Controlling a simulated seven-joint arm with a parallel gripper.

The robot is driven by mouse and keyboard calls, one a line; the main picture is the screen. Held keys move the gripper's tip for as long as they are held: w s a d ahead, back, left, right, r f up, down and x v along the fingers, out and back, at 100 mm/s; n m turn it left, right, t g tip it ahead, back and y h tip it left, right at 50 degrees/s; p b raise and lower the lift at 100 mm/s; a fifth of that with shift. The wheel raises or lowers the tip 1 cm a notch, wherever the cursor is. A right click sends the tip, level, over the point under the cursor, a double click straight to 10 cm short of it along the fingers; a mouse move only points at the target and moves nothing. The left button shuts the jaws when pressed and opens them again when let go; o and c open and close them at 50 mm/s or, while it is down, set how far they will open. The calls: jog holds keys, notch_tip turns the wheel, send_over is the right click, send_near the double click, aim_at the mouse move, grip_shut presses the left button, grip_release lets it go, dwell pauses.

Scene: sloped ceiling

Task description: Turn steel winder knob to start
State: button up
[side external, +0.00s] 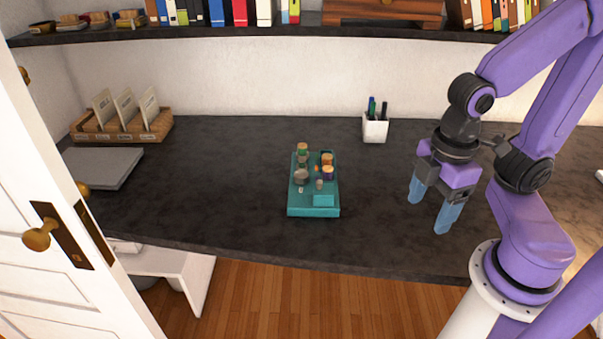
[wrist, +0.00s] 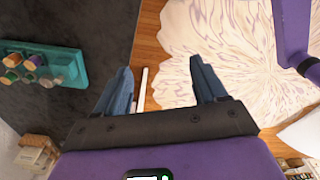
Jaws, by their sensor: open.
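The winder is a small teal unit (side external: 313,210) on the dark desk, near the middle of the side external view. Several small knobs or spools in orange, green and grey stand on it. A grey, steel-looking knob (side external: 301,177) sits on its left half; its exact setting is too small to tell. In the wrist view the teal unit (wrist: 84,70) lies at the upper left, outside the fingers. My gripper (side external: 431,204) is open and empty, with blue fingers pointing down, above the desk to the right of the unit and well apart from it. It also shows in the wrist view (wrist: 160,75).
A white pen cup (side external: 375,130) stands behind the unit. A wooden card holder (side external: 122,128) and a grey flat slab (side external: 101,166) lie at the left. A shelf (side external: 250,33) runs above the desk. The desk between gripper and unit is clear.

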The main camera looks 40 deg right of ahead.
jog(key=w+a+n+t, duration=0.15)
jog(key=w+n, duration=0.35)
jog(key=w, duration=0.5)
jog(key=n+t+h, duration=0.1)
jog(key=n+t, duration=0.2)
jog(key=n, duration=1.2)
send_over(301, 174)
jog(key=s+a, duration=0.1)
jog(key=s, duration=0.6)
notch_tip(301, 174, down, 4)
jog(key=x, duration=1.6)
jog(key=shift+d+f, duration=0.15)
jog(key=shift+f, duration=0.2)
jog(key=shift+g, duration=0.25)
jog(key=c, duration=1.1)
